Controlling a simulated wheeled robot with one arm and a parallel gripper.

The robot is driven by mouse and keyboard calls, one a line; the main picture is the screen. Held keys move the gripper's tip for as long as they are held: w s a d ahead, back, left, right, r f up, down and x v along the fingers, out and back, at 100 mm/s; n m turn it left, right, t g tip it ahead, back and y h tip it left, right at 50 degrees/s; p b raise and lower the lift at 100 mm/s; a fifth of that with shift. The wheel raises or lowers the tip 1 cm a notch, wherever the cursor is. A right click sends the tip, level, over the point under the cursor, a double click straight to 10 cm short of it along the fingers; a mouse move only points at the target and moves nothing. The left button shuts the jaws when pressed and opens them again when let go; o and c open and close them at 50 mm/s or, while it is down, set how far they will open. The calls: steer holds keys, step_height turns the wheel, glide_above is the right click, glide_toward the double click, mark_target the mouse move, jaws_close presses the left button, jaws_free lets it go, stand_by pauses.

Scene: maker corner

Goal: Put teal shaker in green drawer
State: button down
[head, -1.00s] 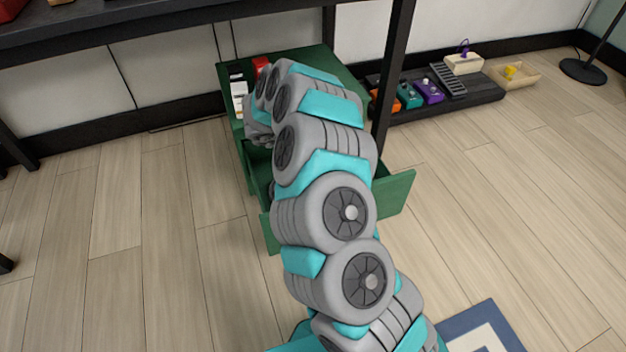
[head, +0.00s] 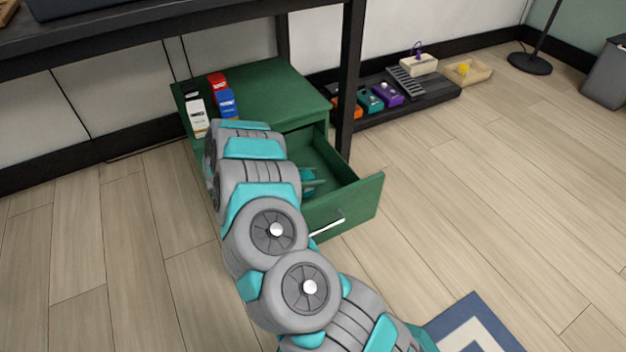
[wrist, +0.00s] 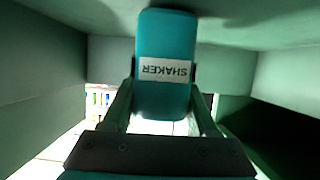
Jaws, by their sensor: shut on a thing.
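The teal shaker (wrist: 165,32) is in the wrist view, with a white label reading SHAKER upside down in the picture. My gripper (wrist: 163,70) is shut on it, one finger on each side. Green walls surround it in that view. In the head view the green drawer (head: 352,205) is pulled open from its cabinet. A small teal part shows inside the drawer beside my arm; I cannot tell whether it is the shaker or my gripper. My arm hides the drawer's left part. Whether the shaker touches the drawer floor cannot be told.
On the green cabinet (head: 285,85) stand a white-and-black box (head: 195,108), a red box (head: 217,86) and a blue box (head: 228,104). A black table leg (head: 348,90) rises close behind the drawer.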

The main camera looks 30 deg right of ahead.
steer(key=shift+f, duration=0.4)
steer(key=shift+f, duration=0.15)
steer(key=shift+c, duration=0.9)
jaws_free()
steer(key=shift+a+r, duration=0.25)
steer(key=shift+r, duration=0.05)
steer(key=p+v, duration=0.1)
steer(key=v, duration=1)
steer(key=shift+a, duration=0.2)
steer(key=shift+r, duration=0.15)
